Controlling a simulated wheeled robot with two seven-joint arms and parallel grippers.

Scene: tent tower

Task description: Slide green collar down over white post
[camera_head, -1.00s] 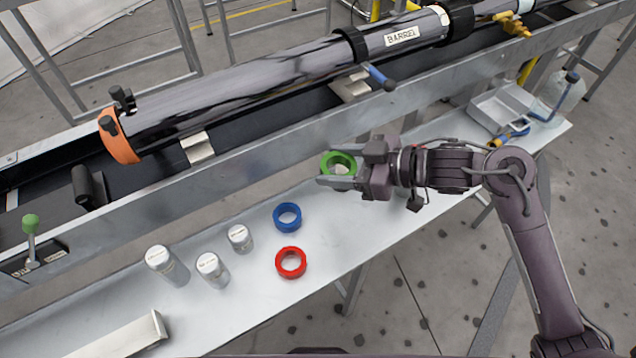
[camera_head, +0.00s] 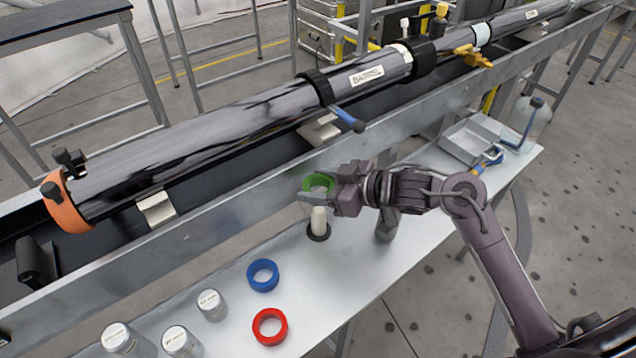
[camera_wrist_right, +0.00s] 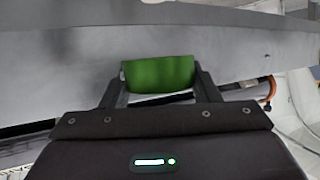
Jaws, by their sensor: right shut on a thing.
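The green collar (camera_head: 318,181) is held in my right gripper (camera_head: 319,188), which is shut on it. In the right wrist view the green collar (camera_wrist_right: 158,74) sits between the two fingertips of my right gripper (camera_wrist_right: 158,84). The white post (camera_head: 318,220) stands upright on a dark round base on the bench. In the head view the collar appears just above the post's top and apart from it; exact alignment is hard to tell. The post does not show in the right wrist view. My left gripper is not in view.
A blue ring (camera_head: 263,275) and a red ring (camera_head: 270,326) lie on the metal bench (camera_head: 330,275). Several labelled canisters (camera_head: 211,304) stand at the left. A metal rail wall (camera_head: 240,194) runs close behind the collar. A tray (camera_head: 482,140) sits at the bench's right end.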

